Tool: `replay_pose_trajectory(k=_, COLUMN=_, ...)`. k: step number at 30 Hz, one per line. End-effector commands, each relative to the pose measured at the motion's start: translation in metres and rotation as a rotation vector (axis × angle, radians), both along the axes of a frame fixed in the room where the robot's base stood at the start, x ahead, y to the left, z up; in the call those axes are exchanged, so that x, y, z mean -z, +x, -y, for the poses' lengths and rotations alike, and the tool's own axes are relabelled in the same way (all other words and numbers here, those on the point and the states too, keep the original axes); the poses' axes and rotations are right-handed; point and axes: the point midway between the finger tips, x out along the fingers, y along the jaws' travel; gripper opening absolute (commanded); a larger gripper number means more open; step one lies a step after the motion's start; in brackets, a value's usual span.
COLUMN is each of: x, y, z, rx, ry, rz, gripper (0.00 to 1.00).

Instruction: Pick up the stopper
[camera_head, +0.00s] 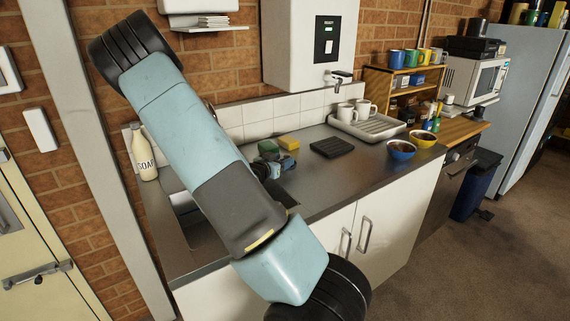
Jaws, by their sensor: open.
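I cannot make out the stopper in this view. My large pale-blue and grey arm crosses the left and middle of the picture and covers most of the sink (186,203). What looks like the end of my gripper (275,162), pale blue and dark, shows just right of the arm, low over the counter near the sponges. It is mostly hidden behind the arm. Its fingertips are not clear, and I see nothing held in it.
A soap bottle (142,152) stands left of the sink.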

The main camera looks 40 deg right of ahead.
Motion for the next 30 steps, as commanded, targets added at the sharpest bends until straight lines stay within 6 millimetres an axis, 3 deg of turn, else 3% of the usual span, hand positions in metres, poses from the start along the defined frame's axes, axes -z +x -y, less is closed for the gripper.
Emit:
replay_pose_trajectory(k=7, x=0.007, y=0.013, z=0.030, rx=0.002, ry=-0.002, rz=-0.001, gripper=0.54)
replay_pose_trajectory(k=15, x=0.007, y=0.015, z=0.035, rx=0.001, ry=-0.001, rz=0.000, gripper=0.54)
replay_pose_trajectory(k=30, x=0.008, y=0.015, z=0.034, rx=0.000, ry=-0.001, rz=-0.001, gripper=0.07)
